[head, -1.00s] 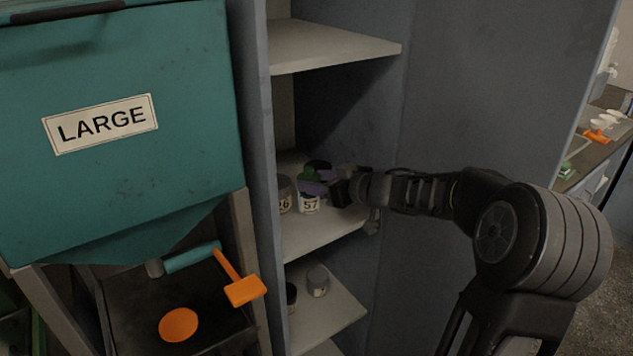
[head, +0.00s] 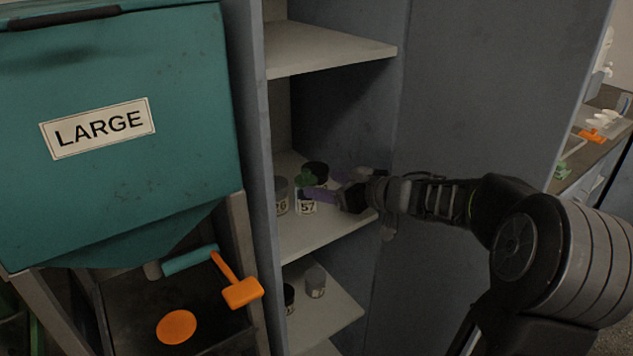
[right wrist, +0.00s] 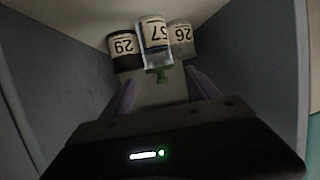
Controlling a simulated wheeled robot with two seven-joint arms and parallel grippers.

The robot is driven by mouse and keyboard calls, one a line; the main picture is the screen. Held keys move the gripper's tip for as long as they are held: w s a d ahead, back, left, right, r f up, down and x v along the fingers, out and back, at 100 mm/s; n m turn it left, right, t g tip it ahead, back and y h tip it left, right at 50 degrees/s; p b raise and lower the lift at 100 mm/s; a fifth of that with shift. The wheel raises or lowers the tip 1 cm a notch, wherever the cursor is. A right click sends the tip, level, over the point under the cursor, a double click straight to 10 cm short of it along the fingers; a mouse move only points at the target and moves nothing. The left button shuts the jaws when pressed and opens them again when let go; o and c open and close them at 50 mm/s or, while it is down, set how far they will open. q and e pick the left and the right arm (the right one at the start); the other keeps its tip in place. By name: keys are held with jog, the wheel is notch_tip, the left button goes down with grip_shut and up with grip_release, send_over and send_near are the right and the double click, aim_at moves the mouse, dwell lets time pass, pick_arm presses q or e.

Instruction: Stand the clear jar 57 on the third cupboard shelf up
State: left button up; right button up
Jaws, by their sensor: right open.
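The clear jar 57 (head: 306,207) stands upright on the cupboard shelf (head: 318,233), its green lid on top and its label facing out. In the right wrist view the jar (right wrist: 154,36) shows upside down, between two other jars, with the green lid towards me. My right gripper (head: 323,192) is open, with purple fingers beside the jar at its right. In the right wrist view the fingers (right wrist: 162,82) are apart with nothing held between them; I cannot tell whether one touches the jar. My left gripper is not in view.
Jar 26 (head: 281,196) stands left of jar 57, and dark-lidded jar 29 (right wrist: 124,48) stands behind it. A shelf above (head: 325,48) and the cupboard's side walls bound the space. Two jars stand on the shelf below (head: 330,313). A teal hopper (head: 115,130) is at left.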

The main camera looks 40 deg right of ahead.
jog(key=v, duration=0.7)
jog(key=shift+p, duration=0.3)
